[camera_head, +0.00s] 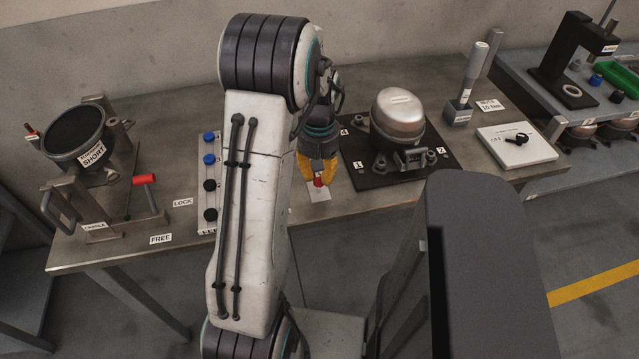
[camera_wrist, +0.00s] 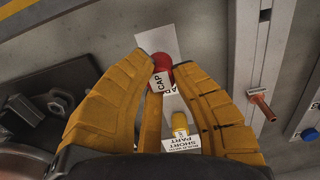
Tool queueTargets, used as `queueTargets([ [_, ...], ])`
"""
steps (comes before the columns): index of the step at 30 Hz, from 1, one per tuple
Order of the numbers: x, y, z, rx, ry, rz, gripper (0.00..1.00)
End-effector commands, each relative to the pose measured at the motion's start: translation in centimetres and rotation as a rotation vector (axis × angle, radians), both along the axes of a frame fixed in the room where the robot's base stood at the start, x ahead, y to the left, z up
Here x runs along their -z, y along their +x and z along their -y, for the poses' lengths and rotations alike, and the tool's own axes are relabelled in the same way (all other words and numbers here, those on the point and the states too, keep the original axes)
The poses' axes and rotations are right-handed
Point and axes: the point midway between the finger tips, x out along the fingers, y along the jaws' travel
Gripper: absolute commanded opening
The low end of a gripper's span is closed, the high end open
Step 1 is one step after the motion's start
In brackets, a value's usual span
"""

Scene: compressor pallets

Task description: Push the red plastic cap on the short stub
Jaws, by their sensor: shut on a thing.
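My gripper (camera_head: 318,168) has yellow fingers and is shut on the red plastic cap (camera_head: 319,182), low over a white card (camera_head: 319,195) on the bench. In the wrist view the cap (camera_wrist: 161,63) sits between the fingertips of my gripper (camera_wrist: 163,72), with a "CAP" label beside it. A yellow piece (camera_wrist: 179,122) with a "SHORT PART" label shows between the fingers. Whether the cap touches the card is unclear. The compressor (camera_head: 398,112) stands upright on a dark pallet (camera_head: 372,178) to the right. I cannot make out which of its fittings is the short stub.
A fixture marked "SHORT" (camera_head: 75,135) with a red-handled lever (camera_head: 143,179) stands at the left. A pale strip (camera_head: 210,222) with blue and black knobs lies left of my gripper. A post tool (camera_head: 466,85) and a white box (camera_head: 517,146) are at the right.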

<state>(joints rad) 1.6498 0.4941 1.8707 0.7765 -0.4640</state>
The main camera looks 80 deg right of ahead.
Motion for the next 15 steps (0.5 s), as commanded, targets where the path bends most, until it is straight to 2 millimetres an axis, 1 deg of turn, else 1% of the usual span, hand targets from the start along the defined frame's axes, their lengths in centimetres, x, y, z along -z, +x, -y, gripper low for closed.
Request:
queueTargets([
  [1, -0.4, 0.0, 0.0, 0.000, -0.001, 0.000, 0.00],
  [15, -2.0, 0.0, 0.0, 0.000, 0.000, 0.000, 0.00],
])
